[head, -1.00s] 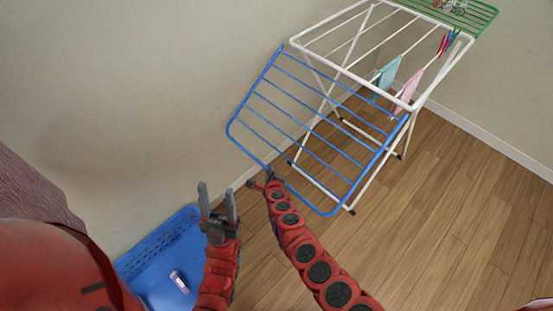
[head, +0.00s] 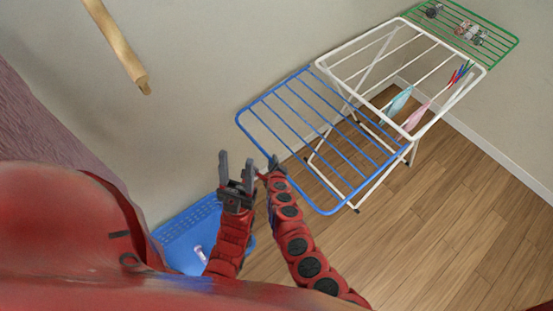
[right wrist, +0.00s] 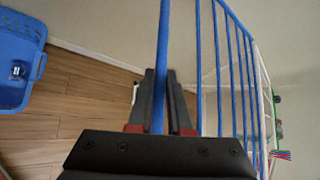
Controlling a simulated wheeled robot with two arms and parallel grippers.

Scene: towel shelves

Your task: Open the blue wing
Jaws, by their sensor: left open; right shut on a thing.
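The blue wing (head: 275,90) is a barred panel on the near left side of the white drying rack (head: 443,43). It is swung up, close to level with the rack top, sloping slightly down outward as far as I can tell. My right gripper (head: 276,163) is shut on the wing's outer bar. In the right wrist view, the blue bar of the wing (right wrist: 163,40) runs between the fingers of the right gripper (right wrist: 160,76). My left gripper (head: 237,162) is open and empty, fingers up, just left of the right one and apart from the wing.
A green wing (head: 502,50) with small items on it is out at the rack's far side. A teal cloth (head: 398,104) and a pink cloth (head: 414,118) hang on the rack. A blue basket (head: 185,228) stands at the lower left by the wall. The wooden floor (head: 450,220) at right is clear.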

